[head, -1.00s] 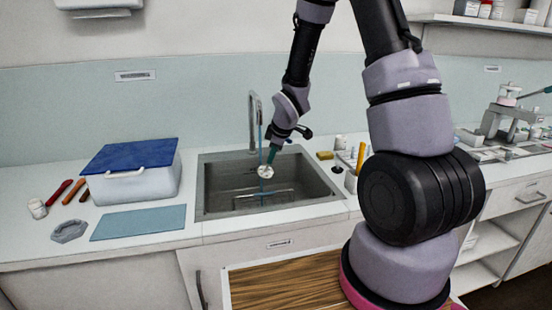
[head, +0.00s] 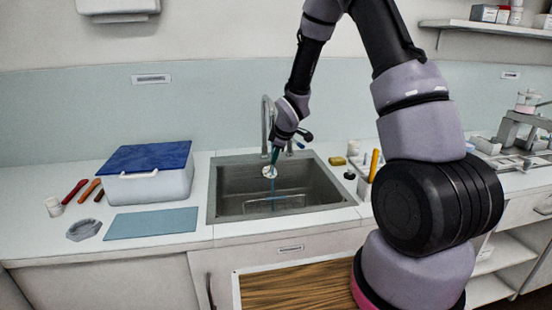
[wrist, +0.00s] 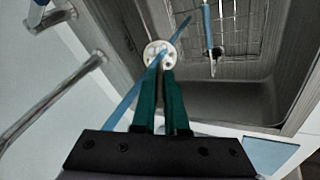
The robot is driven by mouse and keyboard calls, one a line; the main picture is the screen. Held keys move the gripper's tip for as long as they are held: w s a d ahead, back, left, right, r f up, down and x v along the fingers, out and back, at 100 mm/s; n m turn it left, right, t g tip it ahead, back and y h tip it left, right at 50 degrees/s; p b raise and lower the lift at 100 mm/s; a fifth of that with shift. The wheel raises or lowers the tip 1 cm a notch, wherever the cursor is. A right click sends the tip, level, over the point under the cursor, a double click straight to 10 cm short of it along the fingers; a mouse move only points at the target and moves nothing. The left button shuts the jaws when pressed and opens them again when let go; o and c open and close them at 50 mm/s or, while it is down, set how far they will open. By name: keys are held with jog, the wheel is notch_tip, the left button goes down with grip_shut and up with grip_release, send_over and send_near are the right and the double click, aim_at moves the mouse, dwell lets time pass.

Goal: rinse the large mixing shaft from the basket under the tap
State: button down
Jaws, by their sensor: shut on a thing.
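My gripper (wrist: 160,70) points down over the sink (head: 214,195), its green fingers shut on the large mixing shaft. The shaft's white perforated disc (wrist: 160,53) shows at the fingertips; it also shows in the head view (head: 269,171), above the basin. The rest of the shaft is hard to make out. The tap (head: 265,125) stands behind my gripper; its grey tube (wrist: 50,97) is at left in the wrist view. A slanting blue line (wrist: 128,100), apparently the water stream, passes close to the disc. I cannot tell whether it touches it. A wire basket (wrist: 240,30) lies in the sink.
A slim blue item with a pale tip (wrist: 208,30) is over the basket. Left of the sink are a blue mat (head: 150,223), a blue-lidded box (head: 150,185) and several handled tools. A yellow sponge (head: 338,160) and small containers stand at right.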

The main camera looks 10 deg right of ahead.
jog(key=shift+d, duration=0.1)
dwell(0.3)
jog(key=shift+w+d, duration=0.2)
jog(key=shift+d, duration=0.3)
jog(key=shift+a, duration=0.15)
jog(key=shift+s+a, duration=0.2)
jog(key=shift+a, duration=0.25)
jog(key=s+d, duration=0.2)
jog(key=s, duration=0.5)
jog(key=shift+s, duration=0.35)
jog(key=shift+d+r, duration=0.1)
jog(key=shift+d, duration=0.05)
dwell(1.3)
